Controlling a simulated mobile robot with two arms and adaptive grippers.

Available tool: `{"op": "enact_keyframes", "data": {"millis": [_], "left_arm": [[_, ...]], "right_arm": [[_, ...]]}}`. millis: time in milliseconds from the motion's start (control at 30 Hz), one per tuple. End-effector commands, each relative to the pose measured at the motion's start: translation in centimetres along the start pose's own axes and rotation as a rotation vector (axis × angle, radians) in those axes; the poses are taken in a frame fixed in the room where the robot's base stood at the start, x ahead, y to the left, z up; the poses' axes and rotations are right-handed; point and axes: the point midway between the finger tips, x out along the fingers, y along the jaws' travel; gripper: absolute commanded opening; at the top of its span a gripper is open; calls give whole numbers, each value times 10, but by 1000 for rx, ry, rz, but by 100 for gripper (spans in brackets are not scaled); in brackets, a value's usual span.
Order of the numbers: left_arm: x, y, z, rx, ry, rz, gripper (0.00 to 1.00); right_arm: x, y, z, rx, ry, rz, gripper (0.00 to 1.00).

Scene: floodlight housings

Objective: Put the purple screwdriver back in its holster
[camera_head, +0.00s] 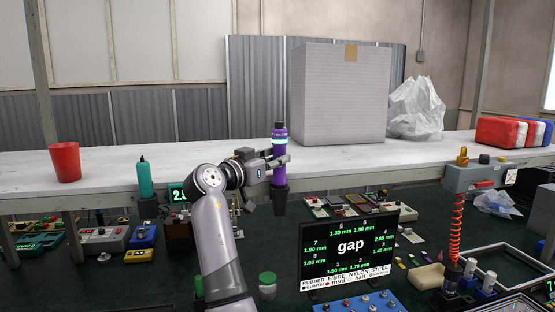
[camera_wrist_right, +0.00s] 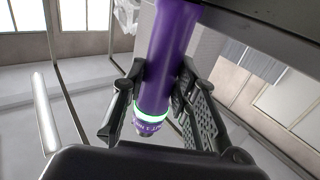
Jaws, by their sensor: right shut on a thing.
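The purple screwdriver (camera_head: 279,136) stands about upright in the head view, with a dark cap and a pale glowing ring. My right gripper (camera_head: 283,160) is shut on it from the left, with its fingers around the purple body. A dark holster-like cup (camera_head: 279,201) is directly below the screwdriver at the table's front edge. I cannot tell whether the screwdriver's lower end is inside it. In the right wrist view the screwdriver (camera_wrist_right: 167,60) lies between the two fingers of my right gripper (camera_wrist_right: 160,105). My left gripper is not in view.
A teal screwdriver (camera_head: 145,180) stands in another holder to the left. A red cup (camera_head: 65,161) and a large grey box (camera_head: 340,95) are on the white table (camera_head: 110,170). A "gap" display (camera_head: 350,246) stands at front right, among several devices on the dark bench.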

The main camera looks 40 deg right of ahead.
Motion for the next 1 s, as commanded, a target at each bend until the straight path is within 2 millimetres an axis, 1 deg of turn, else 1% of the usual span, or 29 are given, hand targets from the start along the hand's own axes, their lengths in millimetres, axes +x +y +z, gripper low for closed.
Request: {"op": "enact_keyframes", "data": {"millis": [333,367,400,700,1000], "left_arm": [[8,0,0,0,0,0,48],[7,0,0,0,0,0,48],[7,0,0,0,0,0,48],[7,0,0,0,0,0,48],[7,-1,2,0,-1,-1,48]], "right_arm": [[0,0,8,2,3,0,0],[0,0,7,2,3,0,28],[0,0,6,2,3,0,31],[0,0,8,0,1,0,50],[-1,0,10,-1,-2,0,50]]}}
